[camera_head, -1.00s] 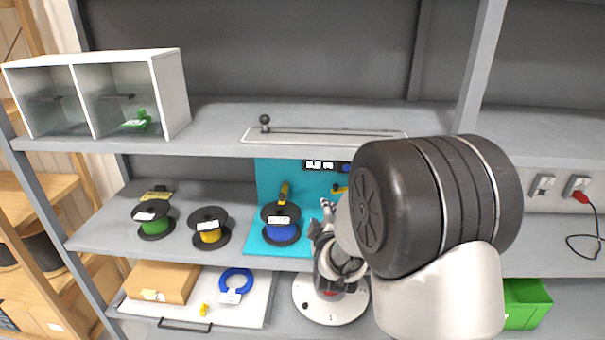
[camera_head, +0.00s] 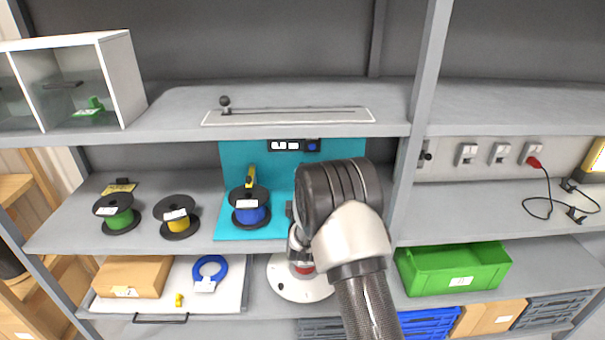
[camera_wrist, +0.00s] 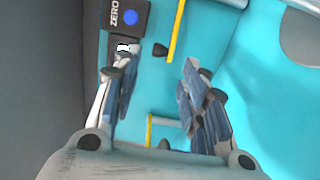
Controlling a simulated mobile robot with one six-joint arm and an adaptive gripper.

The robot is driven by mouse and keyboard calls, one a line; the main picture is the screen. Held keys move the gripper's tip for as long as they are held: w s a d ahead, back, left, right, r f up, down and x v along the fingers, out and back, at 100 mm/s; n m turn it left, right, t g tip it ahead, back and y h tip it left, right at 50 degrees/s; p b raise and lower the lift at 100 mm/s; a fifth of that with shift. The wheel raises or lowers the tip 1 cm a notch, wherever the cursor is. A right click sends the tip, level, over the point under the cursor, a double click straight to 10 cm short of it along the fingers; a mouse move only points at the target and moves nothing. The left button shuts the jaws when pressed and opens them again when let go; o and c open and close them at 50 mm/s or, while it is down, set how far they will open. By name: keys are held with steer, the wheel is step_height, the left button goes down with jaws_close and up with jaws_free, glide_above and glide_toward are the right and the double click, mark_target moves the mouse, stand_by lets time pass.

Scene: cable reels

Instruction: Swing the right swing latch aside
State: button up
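My gripper shows in the wrist view (camera_wrist: 161,88), open and empty, with its two fingers spread in front of the teal panel (camera_wrist: 250,95). A yellow bar (camera_wrist: 176,30) with a black knob beside it lies past the fingertips; it looks like the right swing latch. A smaller yellow piece (camera_wrist: 149,130) with a black knob shows between the fingers, low in the picture. I see no clear contact with either. In the head view my arm hides the right latch and most of the gripper. The left yellow latch (camera_head: 250,175) stands upright above the blue reel (camera_head: 250,213).
A display box with a ZERO button (camera_head: 312,146) sits at the panel's top edge, close to one finger in the wrist view. A shelf post (camera_head: 420,120) stands right of the panel. Green (camera_head: 120,218) and yellow (camera_head: 178,222) reels stand left. A green crate (camera_head: 452,272) is lower right.

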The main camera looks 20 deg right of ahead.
steer(key=x, duration=0.7)
steer(key=shift+w+b, duration=0.25)
steer(key=shift+b, duration=0.2)
steer(key=shift+r, duration=0.15)
steer(key=c, duration=0.9)
steer(key=shift+w, duration=0.1)
jaws_close()
